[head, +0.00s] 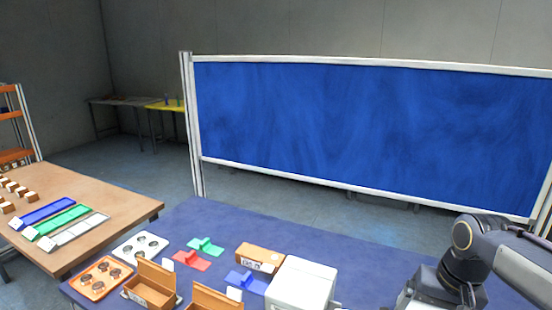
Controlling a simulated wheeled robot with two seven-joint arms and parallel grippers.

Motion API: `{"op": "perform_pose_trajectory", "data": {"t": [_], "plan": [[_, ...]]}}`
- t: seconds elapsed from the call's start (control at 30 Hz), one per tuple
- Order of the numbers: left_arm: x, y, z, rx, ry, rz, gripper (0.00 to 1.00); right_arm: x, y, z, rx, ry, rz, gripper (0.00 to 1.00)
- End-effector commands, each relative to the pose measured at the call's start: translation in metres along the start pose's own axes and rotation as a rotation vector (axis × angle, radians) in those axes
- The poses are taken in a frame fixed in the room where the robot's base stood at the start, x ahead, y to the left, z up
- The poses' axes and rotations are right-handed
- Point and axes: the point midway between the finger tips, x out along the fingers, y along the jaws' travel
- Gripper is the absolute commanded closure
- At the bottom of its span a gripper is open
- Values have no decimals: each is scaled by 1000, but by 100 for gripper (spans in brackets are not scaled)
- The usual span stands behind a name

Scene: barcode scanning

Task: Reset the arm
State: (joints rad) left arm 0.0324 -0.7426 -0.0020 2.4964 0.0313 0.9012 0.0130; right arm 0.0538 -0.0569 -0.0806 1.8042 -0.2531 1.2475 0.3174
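My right arm (465,255) comes in from the right edge and bends down at the lower right, to the right of a white box-shaped unit (302,283) on the blue-topped table. The end of this arm runs toward the bottom edge, and no gripper fingers can be made out. My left arm and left gripper are not in the picture. A closed brown box with a white label (260,257) lies just left of the white unit. Two open brown boxes (152,284) (213,298) stand at the front edge of the view.
An orange tray (84,286) and a white tray (124,250) hold round items. Green (206,246), red (190,261) and blue (246,282) pieces lie nearby. A wooden table (110,215) with coloured strips and small boxes stands left. A blue panel (370,130) stands behind.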

Motion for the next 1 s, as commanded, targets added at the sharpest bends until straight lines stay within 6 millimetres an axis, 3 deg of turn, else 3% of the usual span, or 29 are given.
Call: {"op": "perform_pose_trajectory", "data": {"t": [0.03, 0.2, 0.3, 0.43, 0.6, 1.0], "plan": [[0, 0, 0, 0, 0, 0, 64, -4, -4, 22, -32, 32, -47, 9], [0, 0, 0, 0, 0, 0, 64, 0, -20, 88, -138, 137, -187, 9], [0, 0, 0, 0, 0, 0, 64, 9, -29, 122, -188, 197, -249, 9], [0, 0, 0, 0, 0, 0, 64, 22, -37, 152, -233, 258, -303, 9], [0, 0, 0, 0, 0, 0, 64, 32, -42, 169, -259, 297, -332, 9], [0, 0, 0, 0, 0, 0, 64, 33, -43, 171, -261, 299, -335, 9]]}}
